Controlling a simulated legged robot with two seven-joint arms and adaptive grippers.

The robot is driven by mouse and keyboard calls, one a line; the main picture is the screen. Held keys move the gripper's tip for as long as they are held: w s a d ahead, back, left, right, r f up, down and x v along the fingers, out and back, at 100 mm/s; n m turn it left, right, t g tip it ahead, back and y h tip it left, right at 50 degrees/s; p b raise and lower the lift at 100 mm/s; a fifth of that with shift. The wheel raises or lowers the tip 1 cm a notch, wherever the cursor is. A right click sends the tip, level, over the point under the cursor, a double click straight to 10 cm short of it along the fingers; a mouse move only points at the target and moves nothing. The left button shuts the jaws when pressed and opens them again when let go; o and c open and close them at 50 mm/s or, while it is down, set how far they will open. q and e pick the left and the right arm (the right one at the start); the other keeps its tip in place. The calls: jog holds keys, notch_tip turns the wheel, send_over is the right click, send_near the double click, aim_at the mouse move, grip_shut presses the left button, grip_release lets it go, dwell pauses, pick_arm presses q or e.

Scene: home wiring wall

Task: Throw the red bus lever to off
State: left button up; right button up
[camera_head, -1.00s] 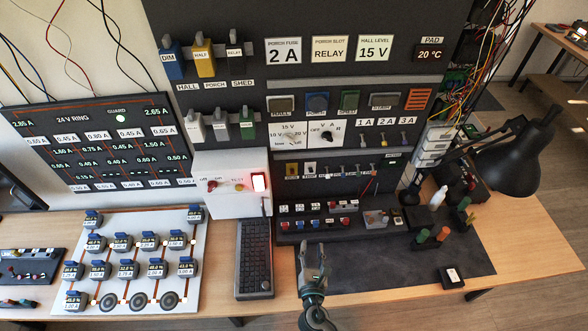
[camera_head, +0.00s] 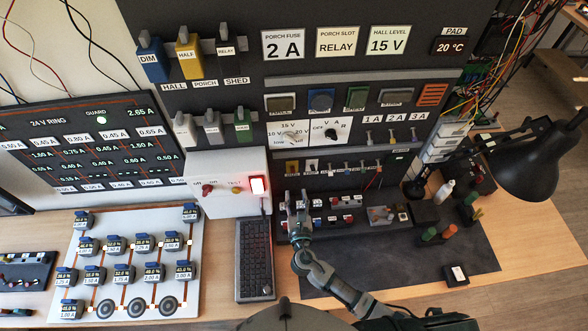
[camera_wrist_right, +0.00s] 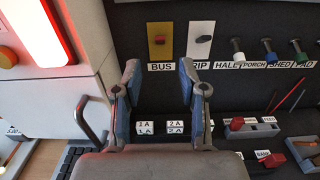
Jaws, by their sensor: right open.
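The bus lever sits on a small yellow plate (camera_wrist_right: 161,42) above the BUS label in the right wrist view, with a small reddish knob on it. The yellow plate (camera_head: 292,167) also shows small in the head view, on the lower panel. The lever's exact position is too small to tell. My right gripper (camera_wrist_right: 160,76) is open and empty, its two fingers apart below the BUS label. In the head view the right gripper (camera_head: 296,199) is in front of the lower panel, below the yellow plate. My left gripper is not in view.
A white RIP-labelled plate (camera_wrist_right: 203,40) sits right of the bus plate. A white box (camera_head: 228,188) with a lit red switch stands close on the left. A keyboard (camera_head: 255,262) lies below it. Small fuse blocks (camera_wrist_right: 163,128) show between the fingers. The dark mat (camera_head: 440,255) has bare room.

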aim_at(292, 170)
jog(key=w, duration=1)
jog(key=shift+f, duration=0.1)
jog(key=shift+w+d, duration=0.35)
jog(key=shift+a, duration=0.3)
jog(key=shift+c, duration=0.7)
jog(key=shift+a, duration=0.2)
grip_shut()
